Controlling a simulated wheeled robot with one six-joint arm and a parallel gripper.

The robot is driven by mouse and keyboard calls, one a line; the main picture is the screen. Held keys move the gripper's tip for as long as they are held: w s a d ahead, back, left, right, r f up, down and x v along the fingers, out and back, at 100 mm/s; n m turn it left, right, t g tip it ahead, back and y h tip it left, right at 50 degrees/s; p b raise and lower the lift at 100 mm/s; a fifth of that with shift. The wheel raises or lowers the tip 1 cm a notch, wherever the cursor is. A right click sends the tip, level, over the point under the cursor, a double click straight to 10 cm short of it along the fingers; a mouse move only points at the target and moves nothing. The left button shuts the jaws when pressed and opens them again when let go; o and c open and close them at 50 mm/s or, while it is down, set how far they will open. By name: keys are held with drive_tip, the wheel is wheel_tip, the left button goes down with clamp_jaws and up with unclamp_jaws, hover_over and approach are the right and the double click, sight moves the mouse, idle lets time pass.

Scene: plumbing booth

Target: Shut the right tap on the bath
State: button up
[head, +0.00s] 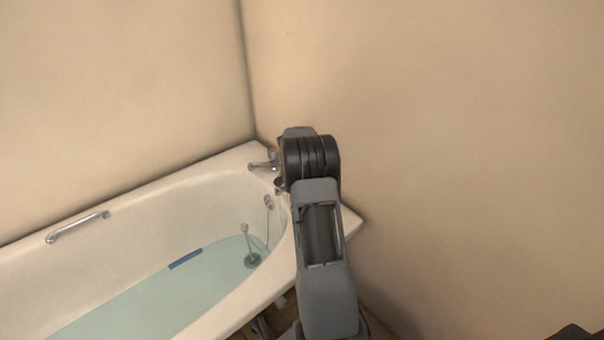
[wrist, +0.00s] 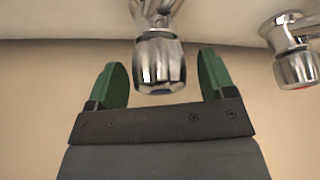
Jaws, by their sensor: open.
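In the wrist view, my gripper (wrist: 162,72) is open, with one green finger on each side of a chrome tap head (wrist: 159,62) that has a blue mark on its end. Gaps show between the tap head and both fingers. A second chrome tap (wrist: 296,66) with a red mark is at the right of that view, clear of the fingers. In the head view, the red-marked tap (head: 264,165) is at the far end of the bath (head: 190,184). The blue-marked tap (head: 279,184) shows only partly beside my arm. My gripper's fingers are hidden there.
The bath holds water (head: 160,295) and a blue strip (head: 186,259) on its inner side. A chrome grab rail (head: 77,227) is on the far rim. A plug chain (head: 267,222) hangs inside. Beige walls (head: 450,130) stand close behind and right of the taps.

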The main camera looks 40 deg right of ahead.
drive_tip(key=c, duration=0.9)
drive_tip(key=shift+f+m+g+b, duration=0.1)
drive_tip(key=shift+m+g+b, duration=0.2)
drive_tip(key=shift+m+b, duration=0.6)
drive_tip(key=shift+m+g, duration=0.8)
drive_tip(key=shift+m, duration=1.1)
